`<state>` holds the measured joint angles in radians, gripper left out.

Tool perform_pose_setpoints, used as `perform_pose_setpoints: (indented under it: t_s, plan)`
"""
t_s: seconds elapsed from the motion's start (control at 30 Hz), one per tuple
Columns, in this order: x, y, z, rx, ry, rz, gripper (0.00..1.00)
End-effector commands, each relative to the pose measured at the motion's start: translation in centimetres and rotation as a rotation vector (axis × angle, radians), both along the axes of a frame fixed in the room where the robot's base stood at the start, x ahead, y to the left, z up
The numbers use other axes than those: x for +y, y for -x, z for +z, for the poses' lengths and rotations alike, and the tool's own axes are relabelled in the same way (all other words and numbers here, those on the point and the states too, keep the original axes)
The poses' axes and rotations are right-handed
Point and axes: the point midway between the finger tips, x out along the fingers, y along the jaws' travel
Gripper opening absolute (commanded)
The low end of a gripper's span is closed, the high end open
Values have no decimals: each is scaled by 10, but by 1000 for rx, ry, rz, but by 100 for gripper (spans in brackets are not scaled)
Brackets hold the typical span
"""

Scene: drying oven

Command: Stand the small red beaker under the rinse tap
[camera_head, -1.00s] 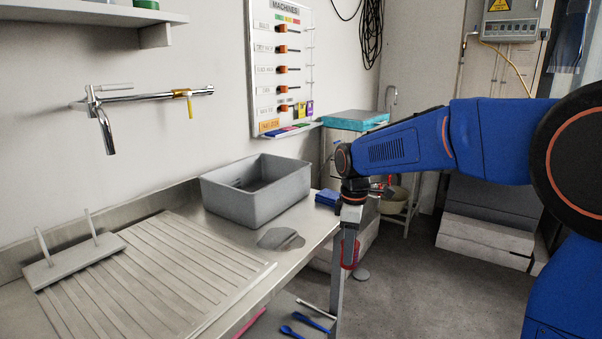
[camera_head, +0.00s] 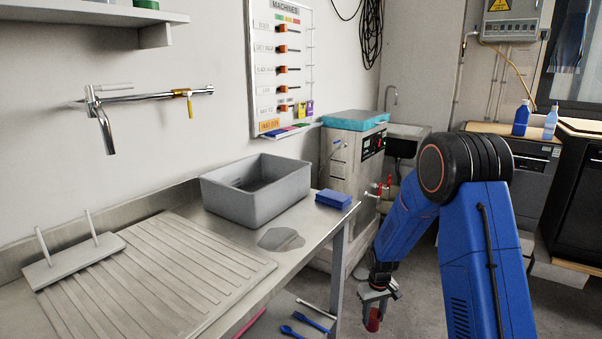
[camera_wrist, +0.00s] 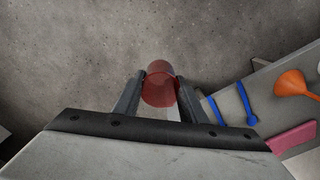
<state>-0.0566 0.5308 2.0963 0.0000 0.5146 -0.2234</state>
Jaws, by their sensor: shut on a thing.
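The small red beaker (camera_wrist: 160,88) is between the two fingers of my gripper (camera_wrist: 159,90) in the wrist view, over the grey floor. In the head view my gripper (camera_head: 373,303) is low, to the right of the bench, with the red beaker (camera_head: 373,321) under it. My gripper is shut on the beaker. The chrome rinse tap (camera_head: 103,122) is on the wall at the left, its spout pointing down above the ribbed draining board (camera_head: 165,275).
A grey tub (camera_head: 255,205) and a blue sponge (camera_head: 333,199) stand on the bench. A peg rack (camera_head: 75,262) sits at the board's left. Blue utensils (camera_head: 312,322) lie on the lower shelf; the wrist view also shows an orange funnel (camera_wrist: 293,84). Floor is open around my gripper.

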Motion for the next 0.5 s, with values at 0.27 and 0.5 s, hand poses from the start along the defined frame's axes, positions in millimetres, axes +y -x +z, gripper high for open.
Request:
perform_pose_setpoints:
  t_s: [0.27, 0.5]
  plan:
    - [-24, -15, -69, 3, 1, -190, 17]
    - [-34, -22, -96, 1, 0, -270, 17]
